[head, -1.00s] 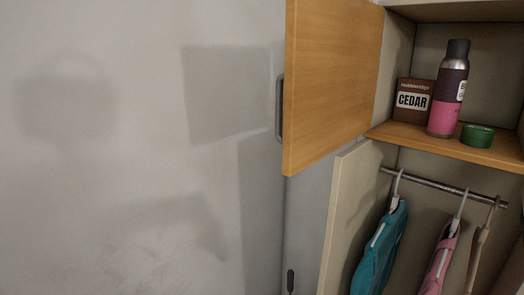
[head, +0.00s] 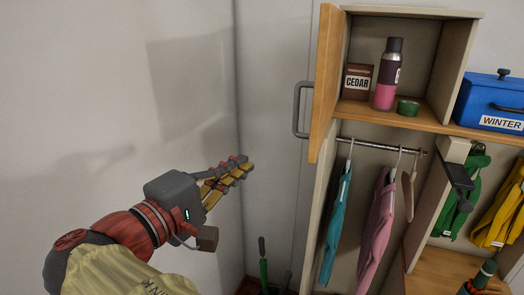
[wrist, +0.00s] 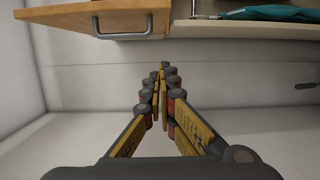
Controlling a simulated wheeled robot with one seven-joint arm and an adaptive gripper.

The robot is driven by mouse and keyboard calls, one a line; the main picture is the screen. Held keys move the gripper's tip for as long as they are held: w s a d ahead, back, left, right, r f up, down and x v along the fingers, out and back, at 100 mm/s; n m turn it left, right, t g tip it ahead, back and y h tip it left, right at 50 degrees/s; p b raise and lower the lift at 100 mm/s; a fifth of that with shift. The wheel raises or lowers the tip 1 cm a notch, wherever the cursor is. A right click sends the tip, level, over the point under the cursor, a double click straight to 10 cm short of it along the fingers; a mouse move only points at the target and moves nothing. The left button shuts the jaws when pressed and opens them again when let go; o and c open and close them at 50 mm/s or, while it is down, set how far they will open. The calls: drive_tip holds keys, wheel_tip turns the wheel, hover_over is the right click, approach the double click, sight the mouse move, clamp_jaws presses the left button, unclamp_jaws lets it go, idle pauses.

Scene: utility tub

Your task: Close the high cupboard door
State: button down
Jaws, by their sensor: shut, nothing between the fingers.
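The high cupboard door (head: 326,75) is a wooden panel standing open, swung out at the left side of the high cupboard (head: 456,60). Its grey bar handle (head: 298,110) is on the door's outer face, toward the left. My gripper (head: 245,165) is left of the door and lower in the head view, apart from it, with its fingers together and empty. In the wrist view, the door (wrist: 60,22) and its handle (wrist: 133,33) show at the upper left, beyond the fingertips (wrist: 162,72).
A CEDAR box (head: 357,82), a pink and dark bottle (head: 387,75) and a green tin (head: 408,107) stand in the cupboard. Clothes hang from a rail (head: 380,146) below. A blue WINTER box (head: 490,101) is at right. Bare wall (head: 80,80) lies left.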

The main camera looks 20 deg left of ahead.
drive_tip(key=w+d+p, duration=0.3)
drive_tip(key=w+d, duration=0.5)
drive_tip(key=w, duration=0.1)
drive_tip(key=shift+w+d+r+m, duration=0.15)
drive_tip(key=shift+w+m, duration=0.15)
drive_tip(key=shift+d, duration=0.1)
